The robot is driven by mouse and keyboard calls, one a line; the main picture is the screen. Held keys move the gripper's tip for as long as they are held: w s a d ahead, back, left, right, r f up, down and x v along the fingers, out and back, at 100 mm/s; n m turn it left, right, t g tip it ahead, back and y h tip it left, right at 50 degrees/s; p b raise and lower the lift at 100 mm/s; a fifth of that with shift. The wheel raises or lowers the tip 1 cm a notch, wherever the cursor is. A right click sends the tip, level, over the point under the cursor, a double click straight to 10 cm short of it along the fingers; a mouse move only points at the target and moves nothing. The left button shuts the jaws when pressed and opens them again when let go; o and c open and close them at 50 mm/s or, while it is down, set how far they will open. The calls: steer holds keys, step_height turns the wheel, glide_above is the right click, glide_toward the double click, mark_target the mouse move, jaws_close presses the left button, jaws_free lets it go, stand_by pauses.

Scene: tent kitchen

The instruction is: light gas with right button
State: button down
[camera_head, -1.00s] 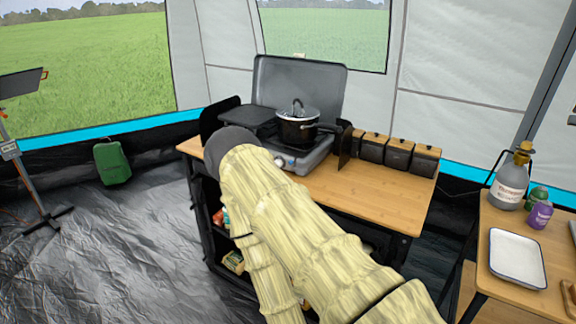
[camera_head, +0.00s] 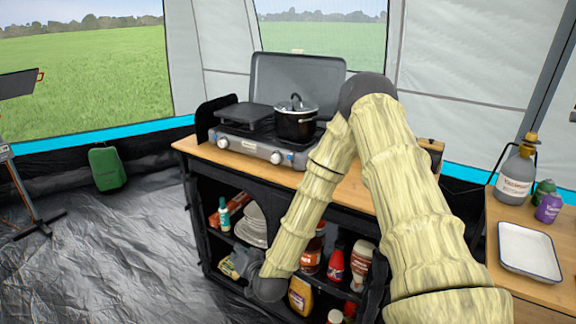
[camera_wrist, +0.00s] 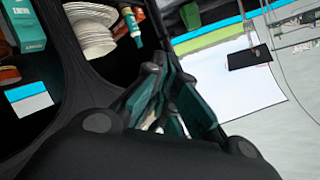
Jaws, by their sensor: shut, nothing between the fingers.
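The gas stove (camera_head: 255,145) stands on the wooden counter with its lid raised. Its right knob (camera_head: 276,157) and left knob (camera_head: 223,143) show on the front panel. A black pot (camera_head: 295,124) with a lid sits on the right side of the stove. My gripper (camera_wrist: 166,82) is shut and empty in the wrist view. It is low, in front of the shelves, near the plates (camera_wrist: 88,32), and well below the knobs. In the head view my arm bends down past the stove's right front. I cannot make out the fingers there.
Open shelves below the counter hold plates (camera_head: 252,226), a red bottle (camera_head: 336,262) and other bottles.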

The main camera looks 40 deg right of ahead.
mark_target(289, 157)
steer(key=w+d+r+m+t+h+b, duration=0.1)
steer(key=w+d+r+m+t+h, duration=0.1)
steer(key=d+r, duration=0.6)
steer(key=w+d+r+m+t+h+b, duration=0.2)
steer(key=w+d+r+m+h, duration=0.3)
steer(key=r, duration=0.6)
steer(key=d+t, duration=0.1)
steer(key=d, duration=0.1)
steer(key=shift+w+d+m, duration=0.35)
steer(key=shift+w+m, duration=0.05)
steer(key=shift+w+d+f, duration=0.1)
steer(key=shift+w+d, duration=0.45)
steer(key=shift+d, duration=0.75)
steer(key=shift+w+d+r, duration=0.1)
steer(key=shift+w+d, duration=0.45)
steer(key=shift+d, duration=0.8)
steer(key=shift+w+d+f, duration=0.1)
steer(key=shift+w+d, duration=0.45)
steer(key=shift+d, duration=0.85)
steer(key=shift+w+d, duration=0.1)
steer(key=shift+w+d, duration=0.1)
steer(key=shift+d, duration=0.15)
steer(key=shift+d, duration=0.3)
